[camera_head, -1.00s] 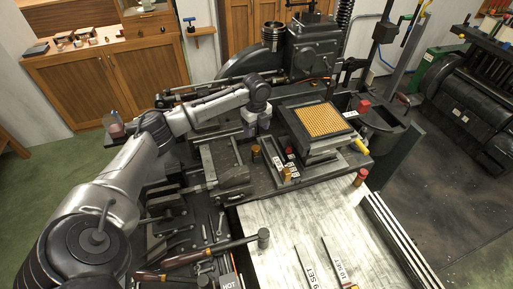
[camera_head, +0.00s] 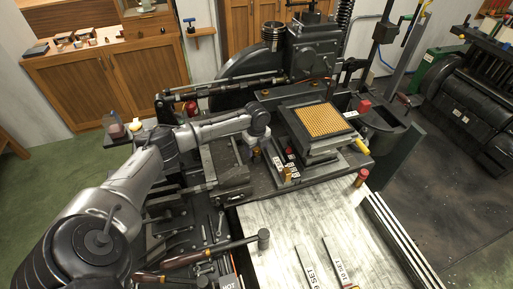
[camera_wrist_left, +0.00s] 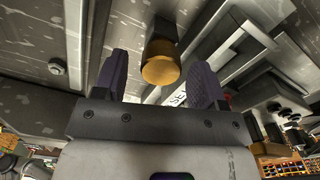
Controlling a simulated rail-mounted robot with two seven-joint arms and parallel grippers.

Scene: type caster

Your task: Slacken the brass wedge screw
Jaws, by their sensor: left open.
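A brass-coloured screw head (camera_wrist_left: 160,64) on a dark stem shows in the left wrist view, between the two purple fingers of my left gripper (camera_wrist_left: 159,80). The fingers are apart, one on each side, with a gap to the brass. In the head view my left gripper (camera_head: 257,139) is low over the machine, close to a small brass knob (camera_head: 256,152). A second brass knob (camera_head: 287,173) stands to the right by the white labels. I cannot tell for sure from the head view which knob lies between the fingers. My right gripper is not in view.
The block with the golden grid top (camera_head: 318,118) stands right of the gripper. A red-topped brass piece (camera_head: 361,177) stands at the plate's corner. The pale metal table (camera_head: 300,220) is mostly clear.

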